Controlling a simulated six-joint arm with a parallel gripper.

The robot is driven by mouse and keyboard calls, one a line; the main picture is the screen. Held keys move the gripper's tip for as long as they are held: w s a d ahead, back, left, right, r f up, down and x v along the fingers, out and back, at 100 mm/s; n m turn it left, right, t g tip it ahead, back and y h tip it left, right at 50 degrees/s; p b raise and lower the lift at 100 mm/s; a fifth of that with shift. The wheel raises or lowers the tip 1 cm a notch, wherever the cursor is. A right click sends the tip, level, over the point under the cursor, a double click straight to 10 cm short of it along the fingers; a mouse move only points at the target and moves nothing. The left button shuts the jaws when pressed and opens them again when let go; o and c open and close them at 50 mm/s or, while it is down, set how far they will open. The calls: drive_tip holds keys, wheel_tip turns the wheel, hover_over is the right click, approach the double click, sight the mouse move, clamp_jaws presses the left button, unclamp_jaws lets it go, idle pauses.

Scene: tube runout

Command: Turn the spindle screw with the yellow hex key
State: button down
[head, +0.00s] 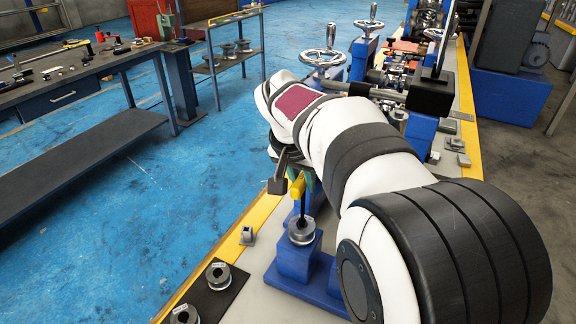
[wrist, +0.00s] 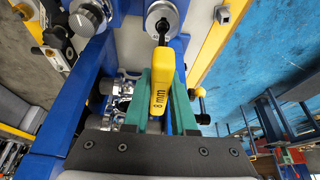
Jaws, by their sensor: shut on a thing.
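The yellow hex key (wrist: 160,98) is upright in the wrist view, its handle marked "8 mm" and held between the green fingers of my gripper (wrist: 163,74). In the head view the yellow handle (head: 298,187) shows below my wrist, with its dark shaft pointing down. The shaft meets the top of the round metal spindle (head: 302,232) on a blue stand (head: 296,262). The spindle's round face also shows in the wrist view (wrist: 158,12). The screw socket is hidden, so I cannot tell how deep the tip sits.
A dark plate (head: 222,298) with metal ring parts lies left of the stand, near the bench's yellow edge (head: 228,247). A small metal block (head: 248,236) stands beside it. Handwheels (head: 323,58) and machinery stand behind my arm. Blue floor is open to the left.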

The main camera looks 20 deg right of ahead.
drive_tip(key=shift+n, duration=0.7)
drive_tip(key=shift+r, duration=1.05)
wheel_tip(320, 180, up, 5)
